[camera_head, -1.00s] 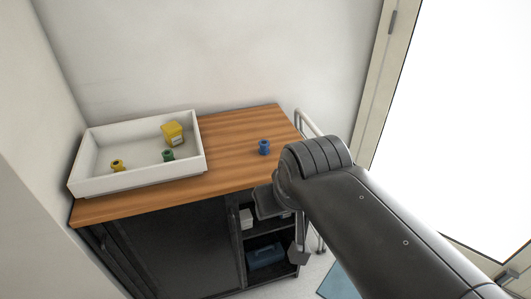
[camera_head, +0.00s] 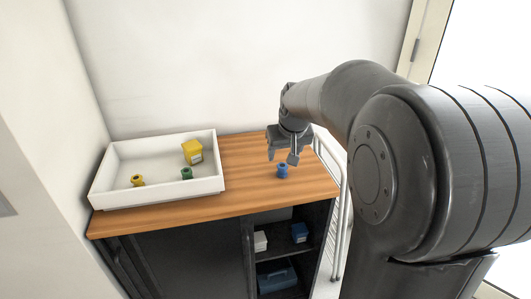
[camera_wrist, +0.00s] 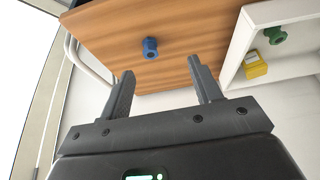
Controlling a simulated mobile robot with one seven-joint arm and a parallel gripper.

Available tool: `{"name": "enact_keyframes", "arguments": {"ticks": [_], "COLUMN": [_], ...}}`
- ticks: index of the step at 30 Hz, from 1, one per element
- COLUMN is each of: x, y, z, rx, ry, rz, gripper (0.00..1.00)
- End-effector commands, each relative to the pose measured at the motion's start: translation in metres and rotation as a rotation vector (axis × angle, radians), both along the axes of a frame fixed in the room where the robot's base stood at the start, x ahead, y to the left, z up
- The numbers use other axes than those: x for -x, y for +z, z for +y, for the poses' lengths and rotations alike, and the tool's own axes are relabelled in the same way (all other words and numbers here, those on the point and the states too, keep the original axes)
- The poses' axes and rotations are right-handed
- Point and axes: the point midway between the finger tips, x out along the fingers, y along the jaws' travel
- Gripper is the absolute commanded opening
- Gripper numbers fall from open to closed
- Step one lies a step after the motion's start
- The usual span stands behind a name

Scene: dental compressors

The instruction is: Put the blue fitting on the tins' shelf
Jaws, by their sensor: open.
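The blue fitting (camera_head: 282,171) stands on the wooden top of the cabinet, right of the white tray. It also shows in the wrist view (camera_wrist: 150,47), beyond the fingertips and between their lines. My gripper (camera_head: 283,158) is open and empty, close to the fitting in the head view; in the wrist view (camera_wrist: 162,82) a gap remains between fingers and fitting. Below the top, the cabinet's open right side has shelves. The upper shelf (camera_head: 282,250) holds a white box (camera_head: 260,241) and a blue tin (camera_head: 299,232).
The white tray (camera_head: 160,198) on the left holds a yellow box (camera_head: 192,151), a green fitting (camera_head: 186,173) and a yellow fitting (camera_head: 137,180). A blue case (camera_head: 277,277) lies on the lower shelf. A dark sliding door (camera_head: 185,255) covers the left side. A white rail stands at right.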

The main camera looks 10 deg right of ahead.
Motion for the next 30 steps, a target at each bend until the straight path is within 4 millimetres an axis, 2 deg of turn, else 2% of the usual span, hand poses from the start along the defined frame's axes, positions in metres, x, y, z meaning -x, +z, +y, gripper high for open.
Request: {"name": "enact_keyframes", "arguments": {"ticks": [1, 3, 6, 10, 17, 25, 30], "x": [-0.017, -0.038, -0.062, -0.084, -0.097, -0.112, -0.117], "y": [-0.012, -0.025, -0.042, -0.059, -0.075, -0.112, -0.124], "z": [-0.008, -0.016, -0.028, -0.038, -0.044, -0.043, -0.043], "rx": [-0.002, -0.002, -0.004, -0.005, -0.006, -0.006, -0.006], "ry": [-0.002, -0.003, -0.004, -0.005, -0.005, -0.005, -0.005], "rz": [0.010, 0.015, 0.021, 0.023, 0.026, 0.028, 0.026], "gripper": [0.58, 0.58, 0.58, 0.58, 0.58, 0.58, 0.58]}}
